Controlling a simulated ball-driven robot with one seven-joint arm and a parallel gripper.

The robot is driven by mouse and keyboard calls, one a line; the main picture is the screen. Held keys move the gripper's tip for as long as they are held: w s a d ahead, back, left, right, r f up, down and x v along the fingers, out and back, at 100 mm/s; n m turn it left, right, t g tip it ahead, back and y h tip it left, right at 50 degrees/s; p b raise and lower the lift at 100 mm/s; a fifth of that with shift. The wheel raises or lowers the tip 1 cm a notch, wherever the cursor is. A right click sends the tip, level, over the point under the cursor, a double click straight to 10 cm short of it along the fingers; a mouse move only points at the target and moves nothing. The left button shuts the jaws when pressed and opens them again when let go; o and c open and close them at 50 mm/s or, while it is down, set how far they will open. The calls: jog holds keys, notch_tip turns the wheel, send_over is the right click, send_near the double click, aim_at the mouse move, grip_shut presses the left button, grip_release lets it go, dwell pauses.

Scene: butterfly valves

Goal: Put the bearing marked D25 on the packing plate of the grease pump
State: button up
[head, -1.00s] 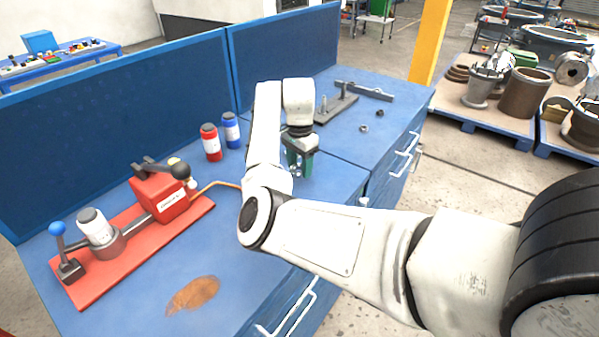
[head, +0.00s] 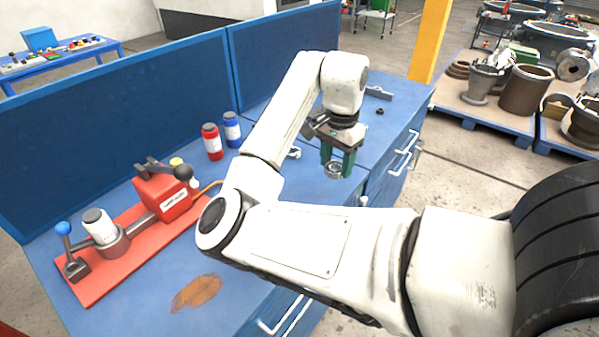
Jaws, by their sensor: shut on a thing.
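My gripper (head: 337,168) has green fingers and is shut on a small metal ring-shaped bearing (head: 334,171), which hangs at the fingertips above the bench. Its marking is too small to read. The grease pump (head: 165,194) is a red block with a white label and a black lever, on a red base plate (head: 103,281) at the left of the bench. A white-capped grey cylinder (head: 97,222) and a blue-knobbed lever (head: 65,230) stand on the same base. I cannot tell which part is the packing plate. My gripper is well to the right of the pump.
A red bottle (head: 212,143) and a blue bottle (head: 232,130) stand near the back panel. A small silver piece (head: 294,153) lies behind my arm. A dark ring (head: 380,111) lies at the right. A brown stain (head: 196,293) marks otherwise clear bench at the front.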

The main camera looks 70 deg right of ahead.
jog(key=w+a+r+n+p, duration=0.15)
jog(key=w+a+n, duration=0.35)
jog(key=a+n, duration=0.65)
jog(key=shift+n, duration=0.65)
jog(key=w+d+f, duration=0.2)
jog(key=w, duration=0.2)
jog(key=w+d+f+b, duration=0.1)
jog(key=w+d+f, duration=0.1)
jog(key=w+f, duration=0.1)
jog(key=w+d+f, duration=0.1)
jog(key=w+f, duration=0.2)
jog(key=w, duration=0.2)
jog(key=shift+d+f, duration=0.25)
jog(key=shift+d, duration=0.15)
jog(key=shift+w+d+f, duration=0.2)
jog(key=shift+w+f, duration=0.15)
jog(key=shift+f, duration=0.1)
jog(key=shift+w+f+p, duration=0.1)
jog(key=shift+f+p, duration=0.2)
jog(key=shift+f, duration=1.35)
jog(key=shift+f, duration=0.15)
jog(key=o, duration=1.1)
